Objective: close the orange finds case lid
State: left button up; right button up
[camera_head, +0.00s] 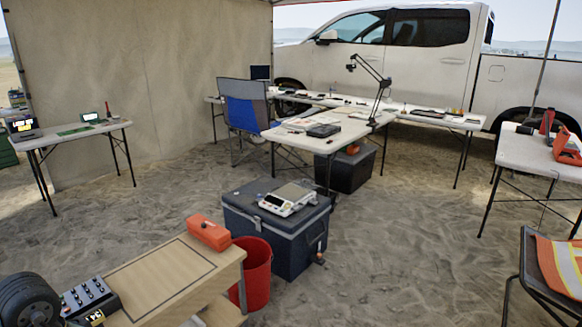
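An orange-red case (567,148) sits on the white table at the right edge of the view. It looks open, with a raised part, but it is small and partly cut off by the picture edge, so its lid is hard to make out. Another orange box (209,233) lies on the wooden bench at the lower left; it looks shut. I cannot tell for certain which one is the finds case. Neither of my grippers is in view.
The white right table (520,152) stands beyond open sand. A folding chair with an orange vest (558,265) is in front of it. A dark cooler box (275,235) with a scale (289,198) and a red bucket (252,275) stand mid-floor. The sand between cooler and right table is clear.

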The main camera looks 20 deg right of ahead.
aim_at(563, 137)
jog(key=i+l+z, duration=0.45)
jog(key=i+z, duration=0.45)
jog(key=i, duration=0.15)
jog(key=i+z, duration=0.45)
jog(key=i+j+z, duration=0.45)
jog(key=i, duration=0.15)
jog(key=i+z, duration=0.15)
jog(key=i, duration=1.95)
jog(key=i+j+z, duration=0.1)
jog(key=i+z, duration=0.2)
jog(key=i, duration=0.25)
jog(key=i+j+z, duration=0.35)
jog(key=i, duration=0.15)
jog(key=i+j+z, duration=0.3)
jog(key=i, duration=0.2)
